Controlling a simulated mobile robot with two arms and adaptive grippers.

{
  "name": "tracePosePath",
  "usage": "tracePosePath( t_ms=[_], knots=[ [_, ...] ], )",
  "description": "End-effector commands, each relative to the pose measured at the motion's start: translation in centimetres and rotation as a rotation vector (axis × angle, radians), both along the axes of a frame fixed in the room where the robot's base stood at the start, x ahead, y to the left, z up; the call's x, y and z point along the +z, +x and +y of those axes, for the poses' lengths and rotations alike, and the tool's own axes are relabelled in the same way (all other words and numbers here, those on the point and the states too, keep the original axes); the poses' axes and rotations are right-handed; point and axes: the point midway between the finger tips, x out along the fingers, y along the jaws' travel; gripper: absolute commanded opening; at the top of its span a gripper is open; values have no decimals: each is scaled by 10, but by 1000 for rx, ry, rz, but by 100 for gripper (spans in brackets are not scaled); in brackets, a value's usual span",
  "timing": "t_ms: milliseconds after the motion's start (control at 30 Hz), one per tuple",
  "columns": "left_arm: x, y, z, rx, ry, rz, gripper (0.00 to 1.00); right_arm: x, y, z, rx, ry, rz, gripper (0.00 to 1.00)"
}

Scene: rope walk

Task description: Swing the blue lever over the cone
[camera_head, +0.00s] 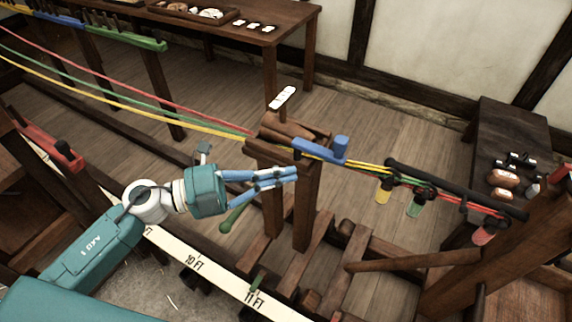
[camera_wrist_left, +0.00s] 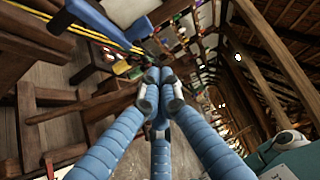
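The blue lever (camera_head: 318,151) lies on top of the wooden post, its upright knob at the right end. The brown wooden cone (camera_head: 285,130) sits at the post's top, with red, green and yellow ropes meeting there. My left gripper (camera_head: 293,174) is just below and in front of the lever, apart from it as far as I can tell. Its fingertips are together with nothing between them. In the left wrist view, the shut fingertips (camera_wrist_left: 158,80) are in the middle and the blue lever (camera_wrist_left: 100,22) is at upper left. My right gripper is not in view.
A dark rail (camera_head: 450,188) with yellow, green and red hanging pieces runs right of the post. A white measuring strip (camera_head: 215,276) crosses below my left arm. A red block (camera_head: 50,148) is at left. A side table (camera_head: 515,125) stands at right.

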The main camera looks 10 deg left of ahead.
Motion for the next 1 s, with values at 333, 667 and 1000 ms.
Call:
tracePosePath(
  t_ms=[333,667,1000],
  knots=[
    [6,34,-68,-2,-3,-1,0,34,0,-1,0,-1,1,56],
    [1,69,-77,0,0,0,0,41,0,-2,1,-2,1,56],
    [0,71,-78,-1,1,0,0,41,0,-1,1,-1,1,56]
  ],
)
